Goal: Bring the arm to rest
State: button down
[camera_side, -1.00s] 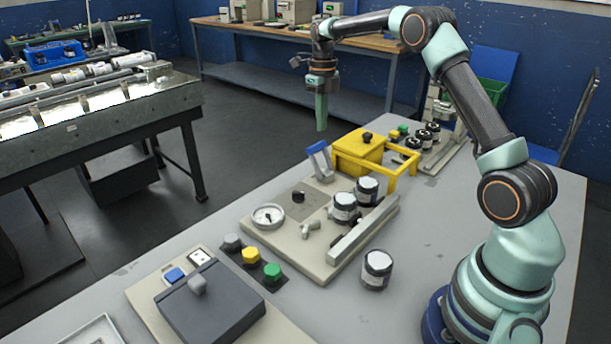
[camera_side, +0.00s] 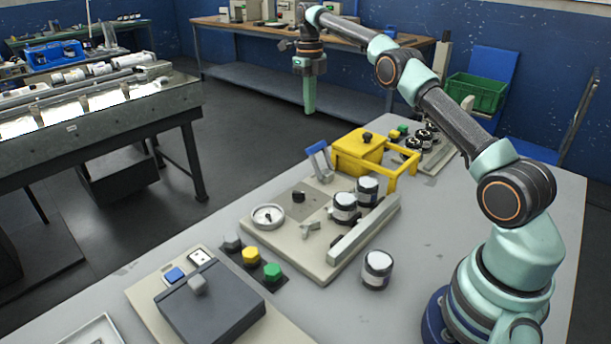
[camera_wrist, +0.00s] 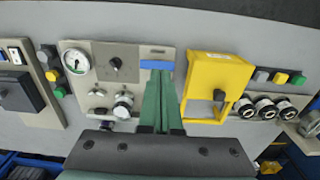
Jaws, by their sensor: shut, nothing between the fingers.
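My gripper (camera_side: 310,98) is shut and empty, pointing down in the air beyond the far edge of the grey table (camera_side: 440,225). Its green fingers lie together in the wrist view (camera_wrist: 160,105), in front of the blue-handled lever (camera_wrist: 157,65). The arm is stretched out above and behind the yellow box with its guard frame (camera_side: 358,150). That box stands to the right of the fingers in the wrist view (camera_wrist: 213,85). The gripper touches nothing that I can see.
A beige panel (camera_side: 285,215) holds a gauge (camera_side: 268,216), a black knob (camera_side: 298,196) and jars (camera_side: 345,207). One jar (camera_side: 377,269) stands on the bare table. Coloured buttons (camera_side: 251,255) and a dark hinged box (camera_side: 210,305) are at front left. A metal machine (camera_side: 100,110) stands left across the floor.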

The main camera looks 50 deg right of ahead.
dwell(0.4)
jog(key=s+a+r+n+t, duration=0.3)
jog(key=s+a+r+n, duration=0.75)
jog(key=n, duration=0.75)
jog(key=s+a+f+n+t, duration=0.1)
jog(key=s+a+f+n, duration=0.2)
jog(key=s+n, duration=0.4)
jog(key=s+a+f+n+t, duration=0.1)
jog(key=s+a+f+n, duration=0.2)
jog(key=s+a+n, duration=0.2)
jog(key=s+n, duration=0.3)
jog(key=n, duration=0.3)
jog(key=shift+a+t, duration=0.15)
jog(key=shift+t, duration=0.25)
jog(key=shift+s, duration=0.1)
dwell(1.2)
